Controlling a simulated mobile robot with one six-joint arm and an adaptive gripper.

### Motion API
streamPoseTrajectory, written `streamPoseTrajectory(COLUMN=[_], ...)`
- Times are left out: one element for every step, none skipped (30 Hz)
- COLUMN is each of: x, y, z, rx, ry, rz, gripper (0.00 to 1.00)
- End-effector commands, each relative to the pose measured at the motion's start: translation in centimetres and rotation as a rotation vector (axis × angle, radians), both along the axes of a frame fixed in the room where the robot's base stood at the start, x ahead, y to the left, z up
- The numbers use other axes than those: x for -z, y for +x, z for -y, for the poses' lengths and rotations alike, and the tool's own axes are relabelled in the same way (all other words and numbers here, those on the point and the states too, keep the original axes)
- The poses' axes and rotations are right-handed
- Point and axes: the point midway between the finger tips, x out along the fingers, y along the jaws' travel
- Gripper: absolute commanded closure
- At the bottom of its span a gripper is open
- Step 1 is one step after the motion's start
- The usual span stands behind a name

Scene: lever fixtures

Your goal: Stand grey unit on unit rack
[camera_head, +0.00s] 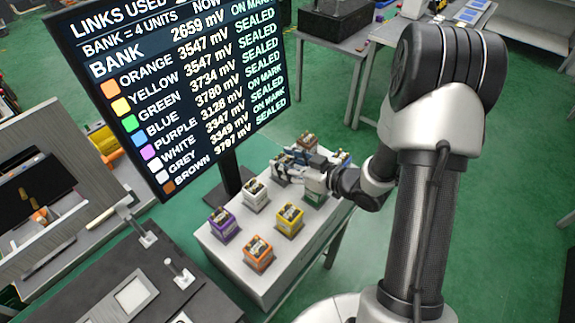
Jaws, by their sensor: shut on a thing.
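My gripper (288,170) is at the far part of the light table, shut around what looks like the grey unit (281,174). The fingers and the small size hide most of that unit, and I cannot tell whether it is clear of the surface. A white unit (254,195) stands just left and nearer. The green unit (314,199) is partly behind my gripper, on the right. I cannot identify the unit rack with certainty.
Purple (224,226), orange (258,254) and yellow (289,220) units stand on the near part of the table (232,276). Brown (307,141) and blue (341,159) units are beyond my gripper. A large screen (170,90) stands behind left. A dark bench (90,270) with levers is at lower left.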

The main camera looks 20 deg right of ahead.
Motion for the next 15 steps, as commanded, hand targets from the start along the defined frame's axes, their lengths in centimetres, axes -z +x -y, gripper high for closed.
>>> streamPoseTrajectory(x=[-0.14,-0.21,-0.23,-0.23,-0.23,-0.19,-0.10,0.02,0.18,0.29,0.21,0.16,0.16,0.15,0.15], y=[0.07,0.07,0.07,0.06,0.06,0.05,0.05,0.04,0.05,0.04,0.03,0.03,0.03,0.02,0.02], z=[0.02,0.02,0.02,0.02,0.02,0.02,0.03,0.02,0.01,0.02,0.02,0.02,0.01,0.02,0.02], rx=[0.000,0.000,0.000,0.000,0.000,0.000,0.000,0.001,0.001,0.001,0.001,0.001,0.001,0.001,0.001], ry=[0.000,0.000,0.000,-0.001,-0.001,-0.001,-0.001,0.000,0.000,0.000,0.000,0.000,0.000,0.000,0.000], rz=[0.004,0.004,0.004,0.003,0.003,0.003,0.003,0.002,0.002,0.002,0.002,0.002,0.002,0.002,0.002], gripper=[0.88,0.88,0.88,0.88,0.88,0.88,0.88,0.88,0.88,0.88,0.58,0.56,0.54,0.52,0.49])
